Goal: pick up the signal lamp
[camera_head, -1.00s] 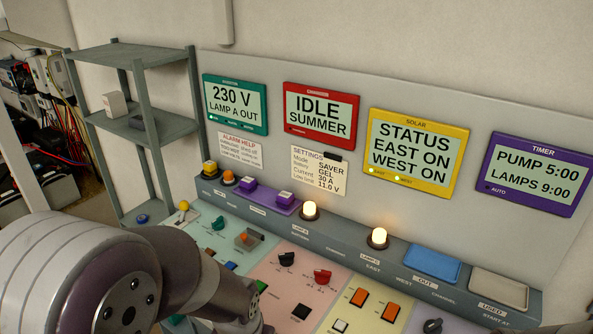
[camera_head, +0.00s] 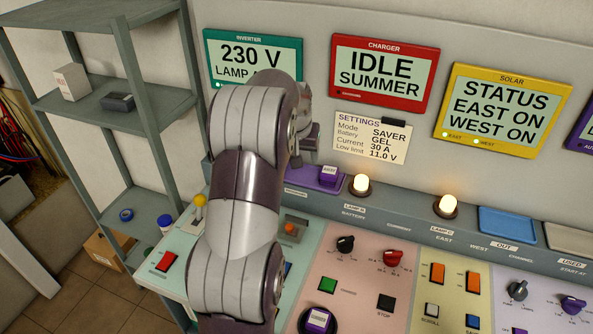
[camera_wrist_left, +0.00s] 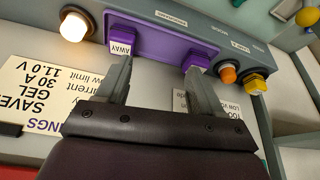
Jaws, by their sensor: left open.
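Two round lamps glow warm white on the grey ledge: the Lamp B one (camera_head: 361,185) and the Lamp C one (camera_head: 446,206) in the head view. One lit lamp (camera_wrist_left: 74,26) also shows at the upper left of the wrist view. A small unlit orange dome (camera_wrist_left: 228,75) sits in the ledge near a "Lamp" label there; my arm hides it in the head view. My left gripper (camera_wrist_left: 158,70) is open and empty, its fingers apart before the purple tray (camera_wrist_left: 158,45), pointing at the ledge. I cannot tell which lamp is meant. My right gripper is not in view.
Purple blocks stand on the tray, one marked "AWAY" (camera_wrist_left: 122,46). The sloped desk carries switches and knobs, including a yellow-topped lever (camera_head: 199,202). A grey shelf (camera_head: 110,105) stands left; screens line the wall behind.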

